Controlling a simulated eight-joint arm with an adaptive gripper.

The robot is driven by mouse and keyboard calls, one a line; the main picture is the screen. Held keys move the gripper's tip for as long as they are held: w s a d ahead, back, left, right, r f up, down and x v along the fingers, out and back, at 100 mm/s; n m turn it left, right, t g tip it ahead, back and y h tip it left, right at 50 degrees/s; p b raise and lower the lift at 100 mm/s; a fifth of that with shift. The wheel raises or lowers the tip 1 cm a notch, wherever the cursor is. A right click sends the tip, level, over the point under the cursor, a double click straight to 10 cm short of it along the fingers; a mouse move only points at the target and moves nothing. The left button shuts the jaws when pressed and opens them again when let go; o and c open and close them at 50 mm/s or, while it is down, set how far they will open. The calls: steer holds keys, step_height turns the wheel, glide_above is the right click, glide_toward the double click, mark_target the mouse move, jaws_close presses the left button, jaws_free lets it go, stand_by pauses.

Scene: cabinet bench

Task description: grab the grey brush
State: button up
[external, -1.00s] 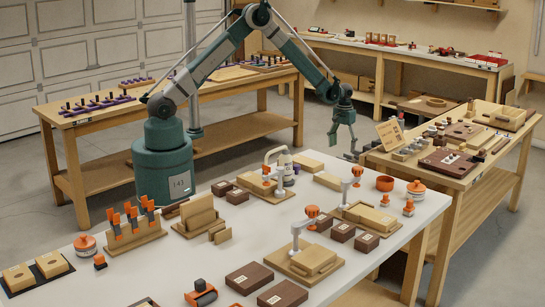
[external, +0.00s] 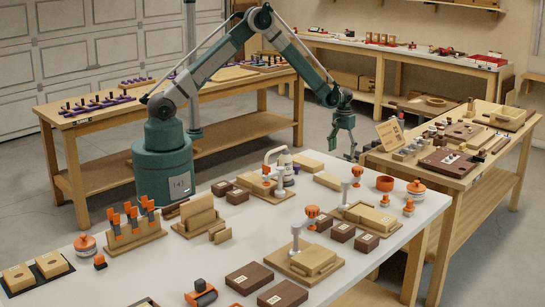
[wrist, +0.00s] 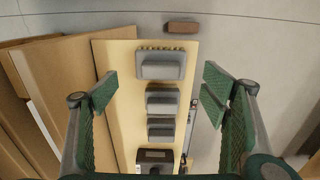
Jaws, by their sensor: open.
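In the wrist view, a row of grey blocks lies on a pale wooden board (wrist: 122,70). The farthest grey piece (wrist: 161,66) has a row of tan tufts along its far edge and looks like the grey brush. In the external view, small grey pieces (external: 402,155) sit at the near-left end of the right bench; which one is the brush is too small to tell. My gripper (external: 343,147) hangs just left of that bench end. In the wrist view, its green fingers (wrist: 160,97) are spread wide on either side of the row, with nothing between them in their grip.
Two more grey blocks (wrist: 161,100) and a dark box (wrist: 154,158) line up nearer on the board. A small brown block (wrist: 182,27) lies beyond it. Brown boards (wrist: 40,85) stand at the left. The right bench (external: 462,183) is crowded; an upright wooden sign (external: 389,133) stands near my gripper.

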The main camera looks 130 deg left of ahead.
mark_target(341, 157)
steer(key=shift+d+f+b, duration=0.1)
steer(key=shift+f+b, duration=0.4)
steer(key=shift+f, duration=2.1)
steer(key=c, duration=1)
steer(key=shift+r, duration=0.2)
steer(key=shift+r+p, duration=0.7)
steer(key=shift+r, duration=4.15)
